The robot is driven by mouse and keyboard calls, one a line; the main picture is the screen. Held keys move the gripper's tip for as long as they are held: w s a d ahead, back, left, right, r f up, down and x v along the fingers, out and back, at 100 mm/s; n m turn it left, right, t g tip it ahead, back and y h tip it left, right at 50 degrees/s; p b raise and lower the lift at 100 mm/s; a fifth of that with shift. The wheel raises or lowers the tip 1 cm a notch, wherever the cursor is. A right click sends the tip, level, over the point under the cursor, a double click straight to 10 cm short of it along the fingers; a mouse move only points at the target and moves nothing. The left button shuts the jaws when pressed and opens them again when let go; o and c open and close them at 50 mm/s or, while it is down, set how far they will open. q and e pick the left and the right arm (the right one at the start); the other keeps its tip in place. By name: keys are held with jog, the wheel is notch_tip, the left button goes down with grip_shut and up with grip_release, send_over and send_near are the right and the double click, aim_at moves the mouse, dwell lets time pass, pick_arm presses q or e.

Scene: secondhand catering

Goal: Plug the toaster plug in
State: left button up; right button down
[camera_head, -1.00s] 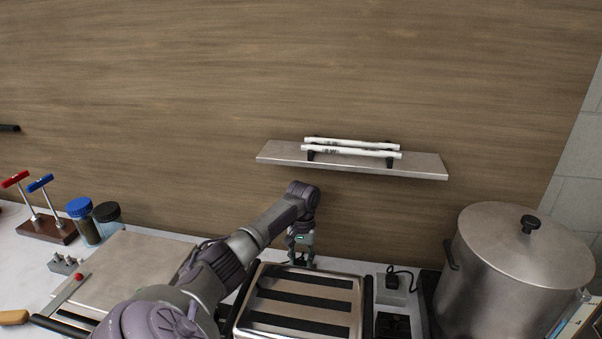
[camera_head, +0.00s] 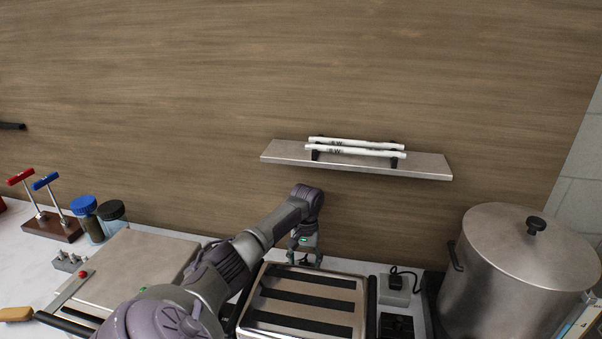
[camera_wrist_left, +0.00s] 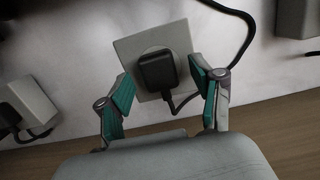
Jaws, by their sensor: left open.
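The steel toaster (camera_head: 305,302) with dark slots stands at the lower middle of the head view. My left gripper (camera_head: 305,258) points down just behind it. In the left wrist view my left gripper (camera_wrist_left: 163,88) is open, one finger on each side of a black plug (camera_wrist_left: 158,72). Neither finger visibly touches it. The plug sits over the round face of a pale square socket (camera_wrist_left: 126,48), with its black cord running off beside it. I cannot tell how fully it is seated. The toaster hides this socket in the head view. My right gripper is not in view.
Right of the toaster another socket box (camera_head: 394,297) holds a black plug, and a large lidded pot (camera_head: 515,275) stands beyond. A wall shelf (camera_head: 430,168) with white rolls hangs above the gripper. Jars (camera_head: 86,222) and a flat steel appliance (camera_head: 135,262) are left.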

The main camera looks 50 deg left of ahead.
pick_arm(q)
jog(key=shift+r, duration=1)
jog(key=shift+b, duration=1)
jog(key=r, duration=0.3)
jog(key=shift+s+p, duration=0.25)
jog(key=shift+p, duration=0.15)
jog(key=s+f+n+b, duration=0.1)
jog(key=s+b, duration=0.2)
jog(key=s, duration=0.7)
jog(key=shift+t+y, duration=0.4)
jog(key=shift+t, duration=0.1)
jog(key=r, duration=0.1)
jog(key=r+b, duration=0.1)
jog(key=r, duration=0.2)
jog(key=shift+w+a+r, duration=0.15)
jog(key=shift+a, duration=0.1)
jog(key=shift+r, duration=0.1)
